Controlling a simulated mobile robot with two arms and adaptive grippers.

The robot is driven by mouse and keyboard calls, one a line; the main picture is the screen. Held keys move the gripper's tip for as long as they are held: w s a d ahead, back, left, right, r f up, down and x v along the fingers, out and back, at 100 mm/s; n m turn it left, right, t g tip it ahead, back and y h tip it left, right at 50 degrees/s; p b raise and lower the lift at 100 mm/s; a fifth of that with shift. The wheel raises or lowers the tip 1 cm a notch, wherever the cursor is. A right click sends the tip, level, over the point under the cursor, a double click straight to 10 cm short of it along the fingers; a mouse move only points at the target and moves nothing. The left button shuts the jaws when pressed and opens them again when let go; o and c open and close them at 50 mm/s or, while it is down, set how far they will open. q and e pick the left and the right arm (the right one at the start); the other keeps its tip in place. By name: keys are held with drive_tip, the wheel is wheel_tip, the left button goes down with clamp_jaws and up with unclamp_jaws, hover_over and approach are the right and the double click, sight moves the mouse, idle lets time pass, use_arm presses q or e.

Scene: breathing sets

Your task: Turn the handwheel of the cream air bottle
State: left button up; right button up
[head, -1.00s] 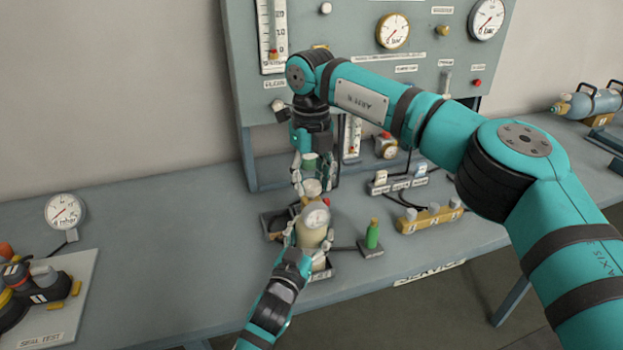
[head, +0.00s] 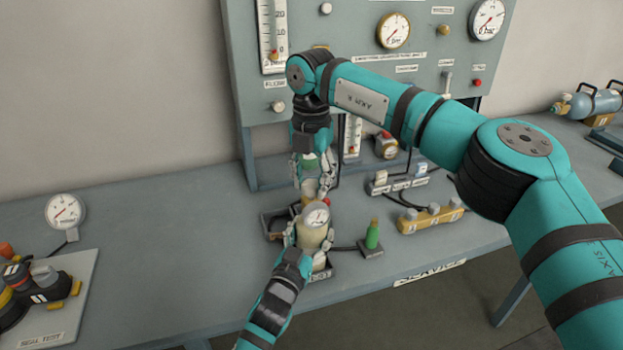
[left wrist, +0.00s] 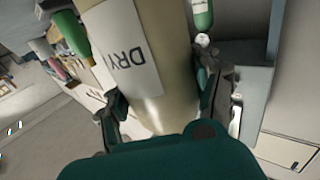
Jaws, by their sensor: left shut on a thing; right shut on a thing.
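The cream air bottle (head: 311,237) stands upright on the bench, with a round gauge (head: 317,216) near its top. My left gripper (head: 310,250) is shut around its body from the front. In the left wrist view the bottle (left wrist: 165,90) is between the two fingers, its "DRY" label upside down. My right gripper (head: 312,184) points down from above and is shut at the bottle's top, on the handwheel as far as I can tell. The fingers and gauge largely hide the handwheel.
The gauge panel (head: 350,65) rises behind. The seal test board (head: 75,310) is at the left. Bare bench (head: 165,235) lies between it and the bottle.

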sight(311, 184)
drive_tip(key=m, duration=0.4)
drive_tip(key=shift+m, duration=0.3)
drive_tip(key=m, duration=0.4)
drive_tip(key=shift+w+m, duration=0.1)
drive_tip(key=shift+m, duration=0.2)
drive_tip(key=m, duration=0.4)
drive_tip(key=shift+m, duration=0.3)
drive_tip(key=m, duration=0.4)
drive_tip(key=shift+m, duration=0.4)
drive_tip(key=o, duration=1.1)
drive_tip(key=shift+o, duration=0.2)
wheel_tip(311, 184, up, 12)
